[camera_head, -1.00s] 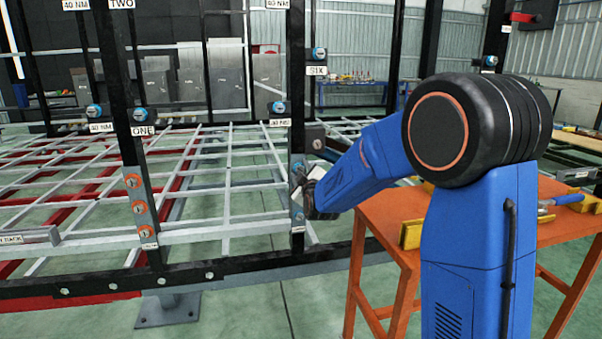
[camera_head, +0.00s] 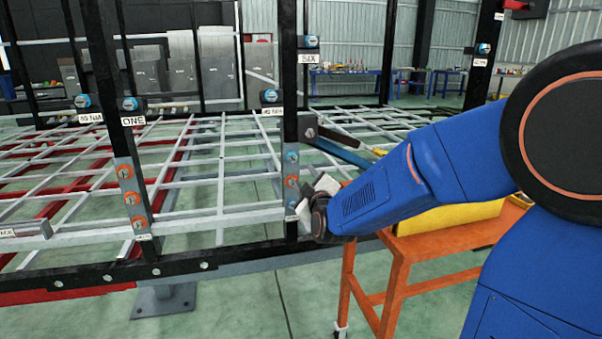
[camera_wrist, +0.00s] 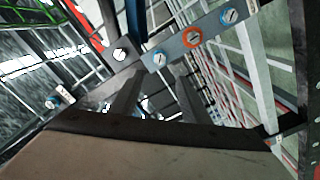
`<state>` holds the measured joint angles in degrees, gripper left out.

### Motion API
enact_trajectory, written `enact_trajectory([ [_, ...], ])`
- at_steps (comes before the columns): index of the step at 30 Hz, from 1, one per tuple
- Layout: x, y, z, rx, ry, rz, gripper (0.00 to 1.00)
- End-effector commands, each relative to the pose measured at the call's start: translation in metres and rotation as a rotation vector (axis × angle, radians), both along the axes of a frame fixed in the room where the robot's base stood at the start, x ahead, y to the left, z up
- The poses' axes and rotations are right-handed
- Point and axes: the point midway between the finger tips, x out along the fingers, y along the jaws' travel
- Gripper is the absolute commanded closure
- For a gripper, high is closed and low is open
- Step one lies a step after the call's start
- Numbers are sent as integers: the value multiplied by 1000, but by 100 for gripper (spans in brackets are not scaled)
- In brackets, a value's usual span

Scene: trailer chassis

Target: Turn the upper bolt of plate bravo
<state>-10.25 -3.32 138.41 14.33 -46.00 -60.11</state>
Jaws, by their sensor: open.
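A narrow grey plate (camera_head: 292,169) sits on the black post marked SIX. It carries an upper blue bolt (camera_head: 292,157), an orange bolt (camera_head: 291,181) and a lower blue bolt (camera_head: 292,204). Its small label is unreadable, so I cannot confirm it is bravo. My gripper (camera_head: 309,195) is just right of this plate, at about its lower half. In the wrist view the fingers (camera_wrist: 155,78) are spread and empty. The orange bolt (camera_wrist: 191,37) and other blue bolt (camera_wrist: 229,16) lie up and right.
Another plate with orange bolts (camera_head: 127,172) is on the post marked ONE. A grey bolt bracket (camera_head: 310,130) with a diagonal blue bar is close above my gripper. An orange table (camera_head: 400,262) with yellow items stands right. Black lower rail (camera_head: 180,268) runs below.

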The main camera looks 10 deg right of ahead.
Motion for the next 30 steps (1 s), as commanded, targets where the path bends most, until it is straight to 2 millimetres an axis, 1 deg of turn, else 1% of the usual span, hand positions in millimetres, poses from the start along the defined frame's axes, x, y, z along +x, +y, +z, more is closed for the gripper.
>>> enact_trajectory([
  [1, -7, 0, 1, 0, -1, 1, 58],
  [3, -14, 0, 1, 1, -1, 0, 58],
  [6, -20, 0, 0, 1, -1, -1, 58],
  [10, -24, 0, 0, 1, -1, -1, 58],
  [20, -25, 0, 0, 4, 2, 1, 58],
  [23, -31, -1, 0, 27, 27, 7, 58],
  [26, -44, -3, -3, 82, 91, 22, 58],
  [29, -65, -6, -9, 162, 189, 34, 58],
  [30, -76, -8, -13, 196, 233, 35, 58],
])
